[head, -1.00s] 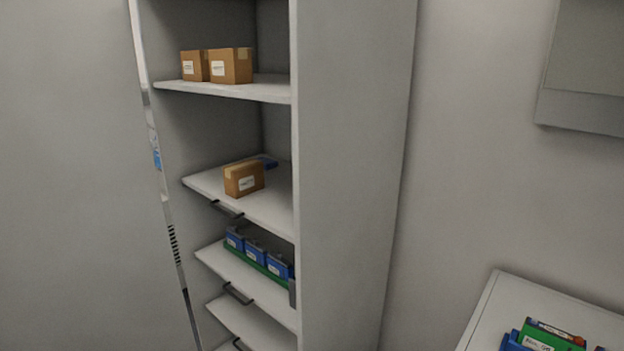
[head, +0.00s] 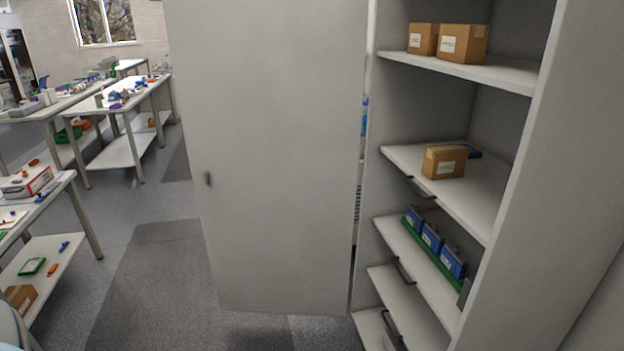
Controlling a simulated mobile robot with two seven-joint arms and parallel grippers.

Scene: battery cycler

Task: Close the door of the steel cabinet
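The steel cabinet (head: 552,200) stands at the right of the head view with its shelves exposed. Its grey door (head: 275,150) stands wide open, swung out to the left of the shelves. A small dark handle (head: 208,179) sits near the door's left edge. Neither of my grippers is in view.
The shelves hold cardboard boxes (head: 462,43), another box (head: 444,161) and blue battery units (head: 431,237) on a green tray. Workbenches (head: 130,105) with small items stand at the left. Dark floor (head: 165,270) is clear between the benches and the door.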

